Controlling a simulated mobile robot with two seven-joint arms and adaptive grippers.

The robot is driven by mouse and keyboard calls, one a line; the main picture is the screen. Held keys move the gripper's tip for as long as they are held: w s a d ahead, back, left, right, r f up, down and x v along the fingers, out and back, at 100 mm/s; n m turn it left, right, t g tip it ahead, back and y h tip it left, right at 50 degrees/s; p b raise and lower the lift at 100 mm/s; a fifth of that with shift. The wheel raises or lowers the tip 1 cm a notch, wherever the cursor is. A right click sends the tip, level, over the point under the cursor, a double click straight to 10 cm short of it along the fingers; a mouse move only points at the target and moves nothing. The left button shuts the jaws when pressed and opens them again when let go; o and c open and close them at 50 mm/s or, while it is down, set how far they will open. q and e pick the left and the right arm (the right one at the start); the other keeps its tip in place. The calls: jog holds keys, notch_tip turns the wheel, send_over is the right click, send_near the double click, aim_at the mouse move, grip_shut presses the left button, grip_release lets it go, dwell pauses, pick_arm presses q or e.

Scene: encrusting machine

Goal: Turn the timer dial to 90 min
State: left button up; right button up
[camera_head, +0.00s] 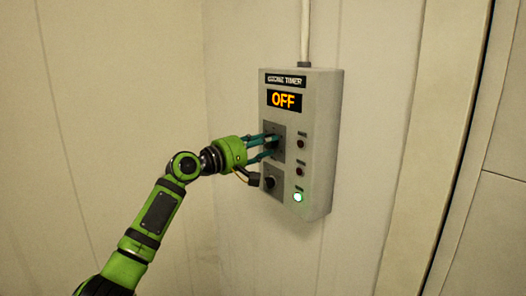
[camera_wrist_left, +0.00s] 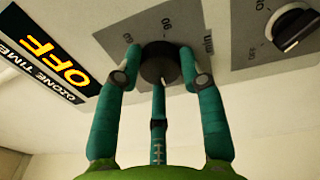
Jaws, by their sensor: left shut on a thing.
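The ozone timer box (camera_head: 322,130) is on the wall, and its display (camera_head: 284,99) reads OFF in orange. The display also shows at the left of the wrist view (camera_wrist_left: 52,62). My left gripper (camera_head: 270,145) reaches the upper grey plate from the left. In the wrist view its teal fingers (camera_wrist_left: 160,75) are shut around the black timer dial (camera_wrist_left: 158,58), which is partly hidden. Printed numbers and "min" show on the plate (camera_wrist_left: 185,18) around the dial; the dial's pointer cannot be made out. My right gripper is not in view.
A second black knob (camera_wrist_left: 292,28) on its own plate sits below the dial; it shows in the head view too (camera_head: 269,182). Lamps run down the box's right side, the lowest (camera_head: 297,197) lit green. A conduit (camera_head: 305,35) rises from the top. The wall around is bare.

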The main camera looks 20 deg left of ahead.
pick_arm(q)
jog(key=n+b, duration=0.1)
jog(key=n, duration=0.9)
jog(key=n+g+b, duration=0.1)
jog(key=n+b, duration=0.1)
jog(key=n, duration=0.7)
jog(key=n+g+b, duration=0.1)
jog(key=n+b, duration=0.1)
jog(key=n, duration=0.8)
jog(key=shift+w+a+r+n+h, duration=0.1)
jog(key=shift+a+r+n+h, duration=0.05)
jog(key=shift+r+n+h, duration=0.2)
dwell(0.7)
dwell(0.4)
jog(key=o, duration=1.1)
jog(key=shift+f, duration=0.15)
jog(key=shift+o, duration=0.2)
jog(key=shift+g, duration=0.3)
